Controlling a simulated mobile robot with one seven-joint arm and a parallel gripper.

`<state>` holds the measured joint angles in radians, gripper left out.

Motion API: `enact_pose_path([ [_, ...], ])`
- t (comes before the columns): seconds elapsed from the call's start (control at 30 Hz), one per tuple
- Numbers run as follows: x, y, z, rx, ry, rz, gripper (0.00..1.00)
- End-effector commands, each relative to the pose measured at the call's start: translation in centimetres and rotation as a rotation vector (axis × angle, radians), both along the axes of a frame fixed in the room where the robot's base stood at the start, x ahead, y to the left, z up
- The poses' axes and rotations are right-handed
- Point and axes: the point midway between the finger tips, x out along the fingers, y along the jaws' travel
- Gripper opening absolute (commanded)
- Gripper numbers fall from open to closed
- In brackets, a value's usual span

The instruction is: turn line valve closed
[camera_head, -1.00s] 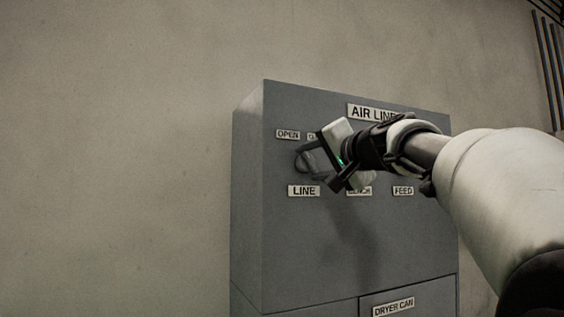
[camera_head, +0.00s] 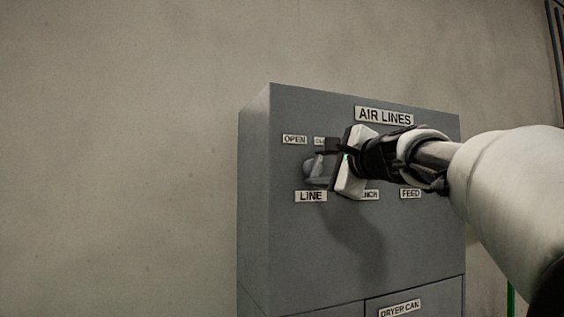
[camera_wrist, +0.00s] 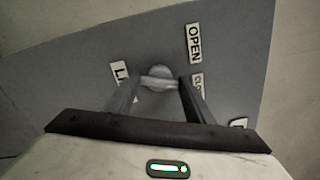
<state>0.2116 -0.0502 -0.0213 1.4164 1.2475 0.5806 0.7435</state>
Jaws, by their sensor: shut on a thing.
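The line valve (camera_head: 311,168) is a grey handle on the cabinet front, above the LINE label (camera_head: 311,196) and below the OPEN label (camera_head: 295,139). A second label beside OPEN is partly hidden by my gripper. My gripper (camera_head: 322,165) is at the valve, its fingers shut on the handle. In the wrist view, the rounded grey valve (camera_wrist: 158,76) shows between the two dark fingers (camera_wrist: 158,98). The handle's exact angle is hard to tell, as the fingers cover much of it.
The grey cabinet (camera_head: 300,245) carries an AIR LINES sign (camera_head: 384,116). A FEED label (camera_head: 411,194) and a partly covered label sit to the right, behind my arm. A DRYER CAN label (camera_head: 400,308) is on the lower part. Bare wall lies left.

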Motion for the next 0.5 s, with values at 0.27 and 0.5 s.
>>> enact_pose_path([
  [0.27,0.02,0.01,0.29,0.215,0.07,0.0,0.26],
  [0.5,0.03,-0.03,0.27,0.342,0.11,0.0,0.26],
])
